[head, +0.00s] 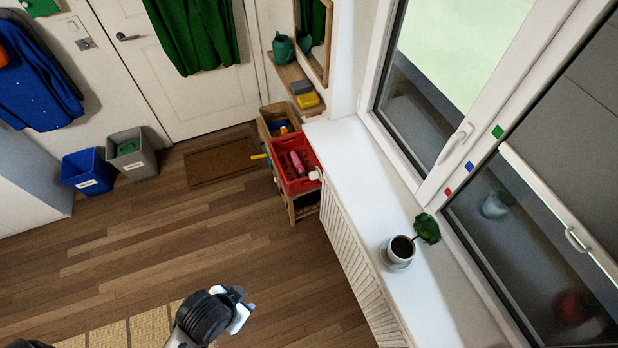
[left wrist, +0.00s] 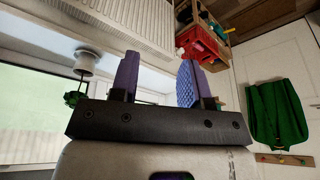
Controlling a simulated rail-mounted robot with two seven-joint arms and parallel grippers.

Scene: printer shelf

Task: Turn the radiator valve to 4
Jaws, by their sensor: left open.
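The radiator (head: 350,250) is a white ribbed panel under the window sill, and it also shows at the top of the left wrist view (left wrist: 125,22). A small white knob, apparently the valve (head: 315,174), sticks out at its far end beside the red crate; its number marks are too small to read. It also shows in the left wrist view (left wrist: 180,52). My left gripper (head: 250,307) is over the floor, left of the radiator and well short of the valve. Its purple fingers (left wrist: 158,78) are apart with nothing between them. My right gripper is not in view.
A red crate (head: 296,181) on a wooden rack stands just beyond the valve. A potted plant (head: 399,251) stands on the white sill (head: 350,150). Blue and grey bins (head: 88,170) stand by the door.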

